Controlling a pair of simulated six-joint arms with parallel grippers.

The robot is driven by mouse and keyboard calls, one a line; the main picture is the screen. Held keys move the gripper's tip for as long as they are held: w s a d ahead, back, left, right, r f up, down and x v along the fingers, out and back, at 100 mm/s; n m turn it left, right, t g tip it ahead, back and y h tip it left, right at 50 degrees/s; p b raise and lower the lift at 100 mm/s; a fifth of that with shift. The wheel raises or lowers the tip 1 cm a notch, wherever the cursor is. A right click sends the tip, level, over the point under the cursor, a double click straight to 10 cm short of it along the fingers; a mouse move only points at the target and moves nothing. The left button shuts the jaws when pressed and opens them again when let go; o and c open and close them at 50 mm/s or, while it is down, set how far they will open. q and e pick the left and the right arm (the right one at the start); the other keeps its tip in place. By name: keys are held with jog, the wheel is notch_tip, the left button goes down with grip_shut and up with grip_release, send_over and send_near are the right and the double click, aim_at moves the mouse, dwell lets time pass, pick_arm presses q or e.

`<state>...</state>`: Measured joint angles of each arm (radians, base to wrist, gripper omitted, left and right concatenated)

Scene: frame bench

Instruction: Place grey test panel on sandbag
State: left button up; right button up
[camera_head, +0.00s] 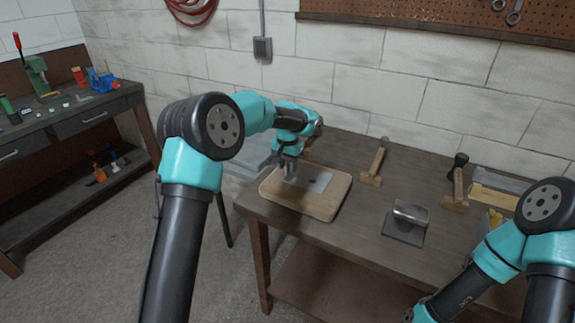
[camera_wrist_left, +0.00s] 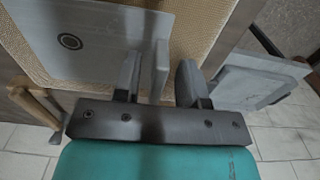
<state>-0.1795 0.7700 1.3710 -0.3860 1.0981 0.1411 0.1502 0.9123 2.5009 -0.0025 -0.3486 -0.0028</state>
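The grey test panel (camera_head: 319,182) lies flat on the tan sandbag (camera_head: 318,211) at the left end of the bench. In the left wrist view the panel (camera_wrist_left: 95,38) shows a dark ring mark, and the woven sandbag (camera_wrist_left: 212,35) is under it. My left gripper (camera_head: 290,174) is low over the panel. In the wrist view its fingers (camera_wrist_left: 160,85) stand apart, on either side of an upright grey tab, with gaps visible on both sides. The tab seems to belong to the panel.
A grey plate with a raised block (camera_head: 403,235) lies near the bench's front edge. A wooden-handled tool (camera_head: 374,164), a dark-topped wooden tool (camera_head: 457,184) and a wooden block (camera_head: 493,196) stand toward the back. The bench (camera_head: 345,232) is bare between sandbag and plate.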

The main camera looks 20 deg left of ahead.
pick_arm(q)
notch_tip(320, 180, up, 12)
jog(key=shift+r, duration=0.15)
dwell(0.4)
